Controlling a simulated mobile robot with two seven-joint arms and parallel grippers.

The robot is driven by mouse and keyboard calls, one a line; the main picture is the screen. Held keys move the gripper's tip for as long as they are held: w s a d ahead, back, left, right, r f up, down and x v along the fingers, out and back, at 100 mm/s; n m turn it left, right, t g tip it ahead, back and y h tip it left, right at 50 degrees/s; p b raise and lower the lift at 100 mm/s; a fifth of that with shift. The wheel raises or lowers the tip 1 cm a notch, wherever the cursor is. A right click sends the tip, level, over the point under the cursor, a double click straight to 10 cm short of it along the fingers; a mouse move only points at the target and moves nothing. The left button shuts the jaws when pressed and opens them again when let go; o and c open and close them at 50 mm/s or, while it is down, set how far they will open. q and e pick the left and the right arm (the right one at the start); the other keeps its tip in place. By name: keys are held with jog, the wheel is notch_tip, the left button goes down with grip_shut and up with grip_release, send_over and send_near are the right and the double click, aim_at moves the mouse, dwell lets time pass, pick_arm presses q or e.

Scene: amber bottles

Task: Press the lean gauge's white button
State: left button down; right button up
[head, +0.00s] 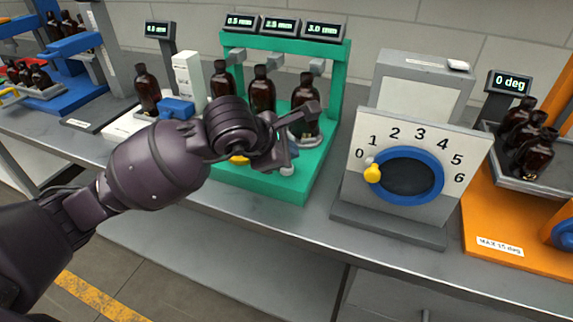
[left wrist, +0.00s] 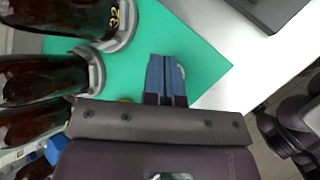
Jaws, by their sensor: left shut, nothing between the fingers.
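The green stand (head: 338,85) carries three small displays reading 0.5, 2.5 and 3.0 mm, with three amber bottles (head: 306,95) standing in it. A small white button (head: 287,170) is at the front of its green base. My left gripper (head: 291,151) is over the front of the base, its blue fingers just above the button in the picture. In the left wrist view the fingers (left wrist: 166,72) are shut together and empty over the green base (left wrist: 205,60). A sliver of white, likely the button, shows beside the fingertips; the rest is hidden. I cannot tell whether they touch.
A grey dial unit (head: 360,150) with a blue ring and yellow knob stands to the right. Beyond it is an orange tilt stand (head: 480,225) reading 0 deg, with bottles. A blue clamp (head: 176,108) and a single bottle (head: 147,90) stand left.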

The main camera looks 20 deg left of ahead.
dwell(0.6)
pick_arm(q)
jog(key=shift+f, duration=0.45)
jog(key=shift+f, duration=0.1)
dwell(0.3)
jog(key=shift+f+b, duration=0.35)
dwell(0.4)
jog(key=shift+r, duration=0.45)
jog(key=shift+r+p, duration=0.5)
jog(key=shift+p, duration=0.05)
